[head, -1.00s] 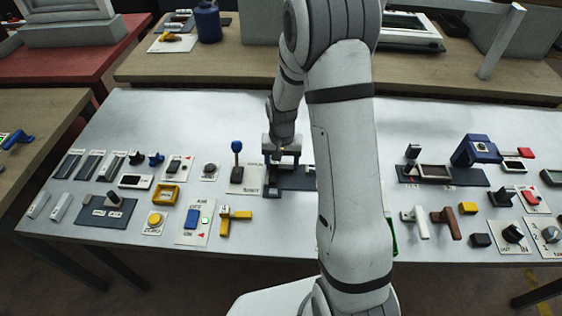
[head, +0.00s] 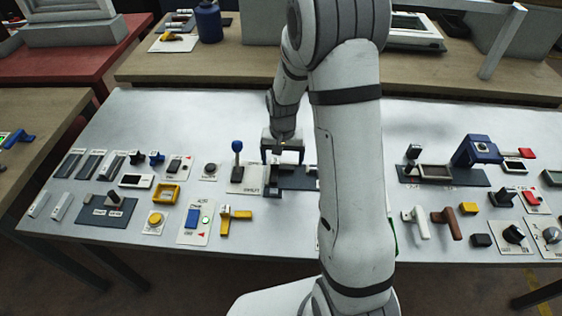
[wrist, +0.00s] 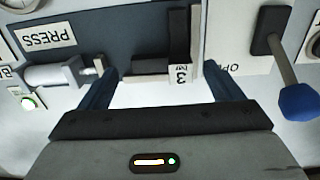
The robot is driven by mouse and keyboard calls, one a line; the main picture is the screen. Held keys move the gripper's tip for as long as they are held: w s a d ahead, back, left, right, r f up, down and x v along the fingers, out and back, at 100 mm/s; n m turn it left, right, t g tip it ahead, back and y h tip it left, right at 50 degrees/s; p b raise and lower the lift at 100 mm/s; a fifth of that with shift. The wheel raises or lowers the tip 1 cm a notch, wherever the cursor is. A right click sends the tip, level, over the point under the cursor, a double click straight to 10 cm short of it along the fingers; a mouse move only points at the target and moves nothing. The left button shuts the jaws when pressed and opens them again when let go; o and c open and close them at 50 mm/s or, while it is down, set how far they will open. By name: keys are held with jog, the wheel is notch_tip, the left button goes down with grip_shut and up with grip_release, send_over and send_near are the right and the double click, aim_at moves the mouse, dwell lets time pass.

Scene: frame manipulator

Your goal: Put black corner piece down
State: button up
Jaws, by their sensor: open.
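A black L-shaped corner piece (wrist: 180,38) rests on the dark press plate (wrist: 120,28) in the wrist view, with a small white label marked 3 at its near end. My gripper (wrist: 160,70) is open, its two dark blue fingers apart on either side of the piece, with clear gaps to both. In the head view my gripper (head: 283,160) is just over the back edge of the dark plate (head: 296,182). The corner piece cannot be told apart from the plate there, and my arm hides the plate's right part.
A blue-knobbed lever (head: 237,160) on a white panel stands close to the left of my gripper. A light cylinder (wrist: 52,75) lies beside one finger in the wrist view. Switches and handles crowd both sides. Bare table (head: 200,112) lies behind.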

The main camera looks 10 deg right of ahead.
aim_at(283, 168)
notch_tip(283, 168, up, 10)
jog(key=s+r+n+t, duration=0.1)
jog(key=s+r, duration=0.4)
jog(key=s, duration=0.5)
jog(key=s+r+n+t, duration=0.1)
jog(key=s+r, duration=0.4)
jog(key=s, duration=0.6)
jog(key=shift+s+a+r+n+t, duration=0.25)
jog(key=shift+n+t, duration=0.15)
jog(key=shift+n, duration=0.4)
